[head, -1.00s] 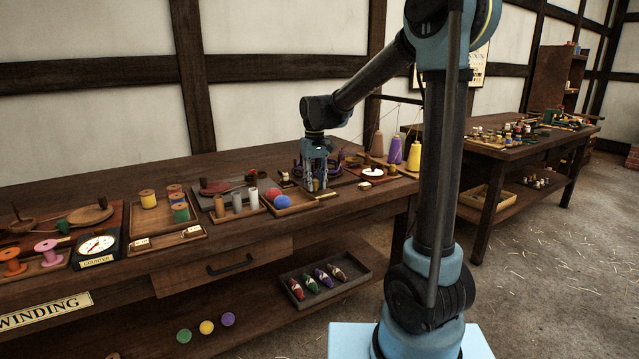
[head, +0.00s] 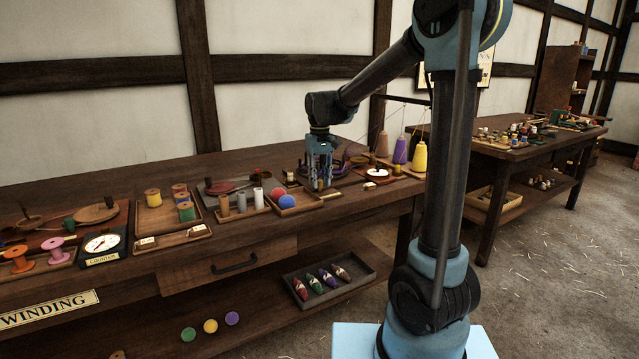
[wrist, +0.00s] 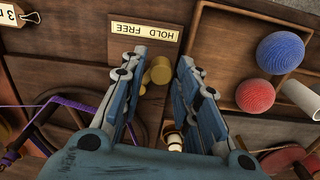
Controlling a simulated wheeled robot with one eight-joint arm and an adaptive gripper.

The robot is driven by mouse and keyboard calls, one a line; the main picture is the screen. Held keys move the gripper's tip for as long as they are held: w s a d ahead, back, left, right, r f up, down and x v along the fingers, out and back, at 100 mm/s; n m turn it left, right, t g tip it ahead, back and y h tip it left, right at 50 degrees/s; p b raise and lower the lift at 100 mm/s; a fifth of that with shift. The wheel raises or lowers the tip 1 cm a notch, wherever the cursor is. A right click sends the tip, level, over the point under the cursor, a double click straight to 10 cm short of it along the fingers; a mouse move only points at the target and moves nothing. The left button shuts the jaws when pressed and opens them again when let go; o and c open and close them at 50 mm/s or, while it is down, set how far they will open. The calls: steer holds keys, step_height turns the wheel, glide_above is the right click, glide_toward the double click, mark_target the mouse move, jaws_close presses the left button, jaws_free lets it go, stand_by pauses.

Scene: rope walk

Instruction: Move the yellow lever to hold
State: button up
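The yellow lever (wrist: 160,70) shows in the wrist view as a round brassy-yellow knob with a shorter yellow part beside it, on a wooden board. An upside-down label (wrist: 145,32) reading HOLD and FREE lies just beyond it. HOLD is on the right and FREE on the left in the picture, and the knob is nearer the HOLD side. My gripper (wrist: 160,62) is open, with one finger on each side of the knob and visible gaps. In the head view my gripper (head: 319,187) is low over the bench, and its fingers largely hide the lever.
A tray with a blue ball (wrist: 280,53) and a red ball (wrist: 255,95) is close to the right finger in the wrist view. Pale cylinders (head: 258,197) stand left of my gripper in the head view. Yarn cones (head: 400,150) stand behind on the right.

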steer(key=shift+r, duration=2.9)
steer(key=shift+s+d, duration=0.15)
steer(key=shift+d, duration=0.1)
steer(key=s+d+f+m+t, duration=0.15)
steer(key=s+d+f, duration=0.25)
steer(key=s+d, duration=0.65)
steer(key=s+d+f+m, duration=0.3)
steer(key=s+d+f, duration=0.1)
steer(key=s+d, duration=0.65)
steer(key=s+d+f+m, duration=0.1)
steer(key=s+d+f, duration=0.3)
steer(key=s+f, duration=0.4)
steer(key=shift+f+t, duration=0.35)
